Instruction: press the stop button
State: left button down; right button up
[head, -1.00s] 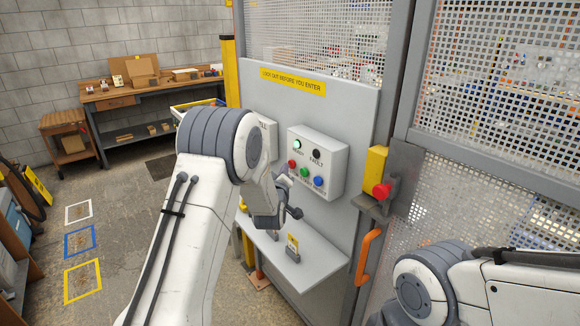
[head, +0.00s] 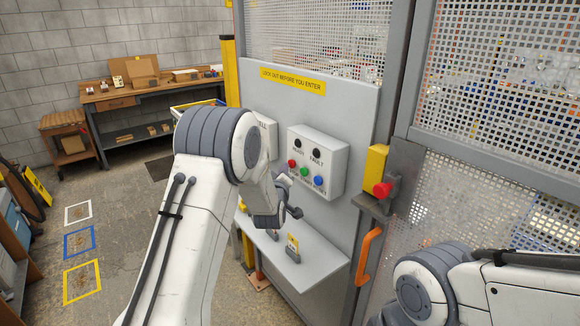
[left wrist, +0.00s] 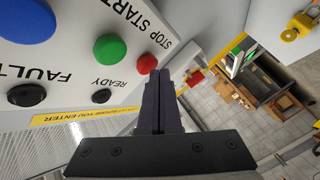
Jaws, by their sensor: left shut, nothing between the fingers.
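The red stop button (head: 291,163) is at the left end of a row on a light grey control box (head: 335,160). It also shows in the left wrist view (left wrist: 147,64), beside the STOP label. My left gripper (left wrist: 157,76) is shut and empty, with its fingertips right at the edge of the red button; whether they touch it I cannot tell. In the head view my left arm's wrist hides much of the gripper, just below the box. The READY lamp (head: 298,143) is dark. My right gripper is out of view.
A green button (head: 305,171) and a blue button (head: 319,181) sit close beside the red one. A grey shelf (head: 318,262) juts out below, and mesh panels stand behind.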

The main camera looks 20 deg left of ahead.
pick_arm(q)
jog(key=shift+s+a, duration=0.3)
jog(key=shift+s, duration=0.1)
jog(key=s+a+b, duration=0.1)
jog(key=s, duration=0.1)
jog(key=s+a+b, duration=0.1)
jog(key=s+a, duration=0.1)
dwell(0.5)
dwell(0.4)
